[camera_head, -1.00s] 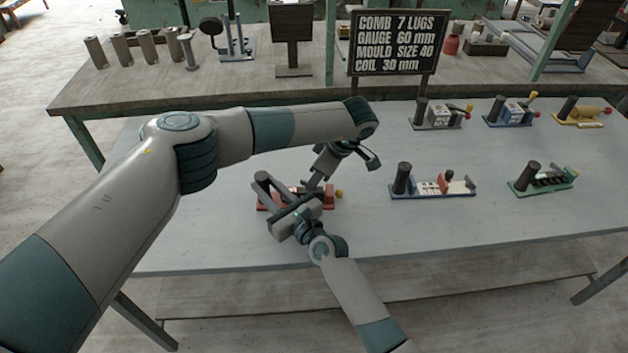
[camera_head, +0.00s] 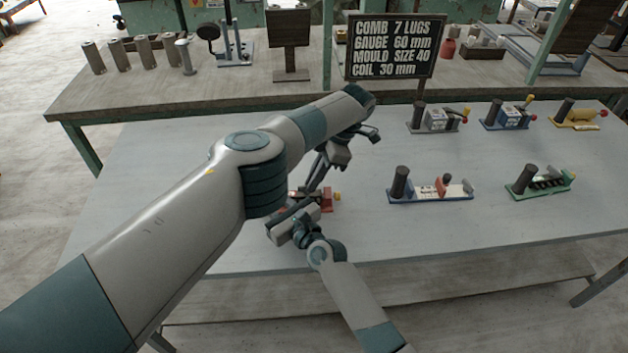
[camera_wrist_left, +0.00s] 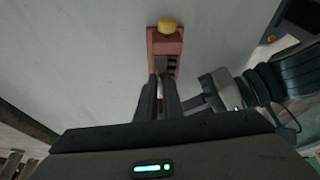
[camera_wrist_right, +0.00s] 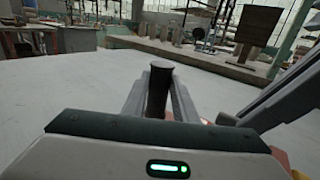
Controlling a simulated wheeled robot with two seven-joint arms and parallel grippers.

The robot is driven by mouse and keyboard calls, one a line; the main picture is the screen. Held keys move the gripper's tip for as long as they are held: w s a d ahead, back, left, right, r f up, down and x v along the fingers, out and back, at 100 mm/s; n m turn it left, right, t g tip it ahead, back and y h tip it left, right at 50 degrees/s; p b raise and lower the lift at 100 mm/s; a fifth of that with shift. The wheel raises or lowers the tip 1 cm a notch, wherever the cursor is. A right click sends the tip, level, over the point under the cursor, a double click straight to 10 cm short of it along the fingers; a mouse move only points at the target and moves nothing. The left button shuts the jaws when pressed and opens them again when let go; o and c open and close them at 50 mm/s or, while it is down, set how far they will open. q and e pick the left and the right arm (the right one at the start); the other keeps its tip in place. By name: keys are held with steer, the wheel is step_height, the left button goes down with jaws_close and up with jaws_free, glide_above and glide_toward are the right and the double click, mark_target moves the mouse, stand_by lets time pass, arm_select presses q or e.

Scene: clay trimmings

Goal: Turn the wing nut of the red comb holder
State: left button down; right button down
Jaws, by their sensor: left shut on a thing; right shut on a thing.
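The red comb holder (camera_head: 327,203) lies on the grey table, mostly covered by my arms in the head view. Its red end with a yellow knob (camera_wrist_left: 168,25) shows in the left wrist view. My left gripper (camera_head: 313,187) reaches down to the holder from above. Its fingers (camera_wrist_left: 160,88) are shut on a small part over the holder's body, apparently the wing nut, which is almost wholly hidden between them. My right gripper (camera_wrist_right: 158,92) is shut around the holder's dark upright handle (camera_wrist_right: 158,78). That handle is hidden behind my left arm in the head view.
Other holders stand to the right: a blue-based one (camera_head: 432,195), a green one (camera_head: 540,184), and several behind. A sign (camera_head: 391,46) and a bench (camera_head: 120,98) with grey cylinders are at the back. The table front is clear.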

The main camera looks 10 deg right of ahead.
arm_select(q)
steer(key=shift+s, duration=0.15)
stand_by(0.4)
steer(key=c, duration=1.9)
jaws_free()
steer(key=shift+a, duration=0.1)
step_height(320, 180, up, 10)
